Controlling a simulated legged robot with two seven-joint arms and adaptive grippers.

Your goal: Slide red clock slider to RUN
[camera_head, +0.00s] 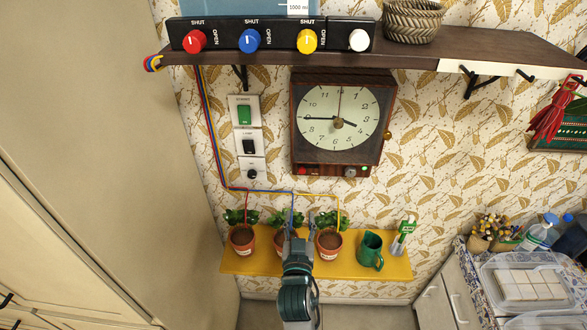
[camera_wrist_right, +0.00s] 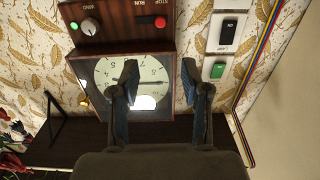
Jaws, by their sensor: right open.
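The clock (camera_head: 340,120) is a dark wooden wall clock with a pale round dial. Its red slider (camera_head: 303,171) is at the lower left of the case. In the right wrist view, where the clock appears upside down, the red slider (camera_wrist_right: 160,22) sits at the STOP end, with the RUN label to its left. My right gripper (camera_head: 294,238) is below the clock in the head view, in front of the middle flower pot. In the wrist view its two fingers (camera_wrist_right: 160,75) are apart and empty, not touching the slider. My left gripper is out of view.
A shelf (camera_head: 440,52) with coloured valve knobs is above the clock. Wall switches (camera_head: 246,140) and coloured tubes are left of it. A grey knob (camera_head: 350,172) is right of the slider.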

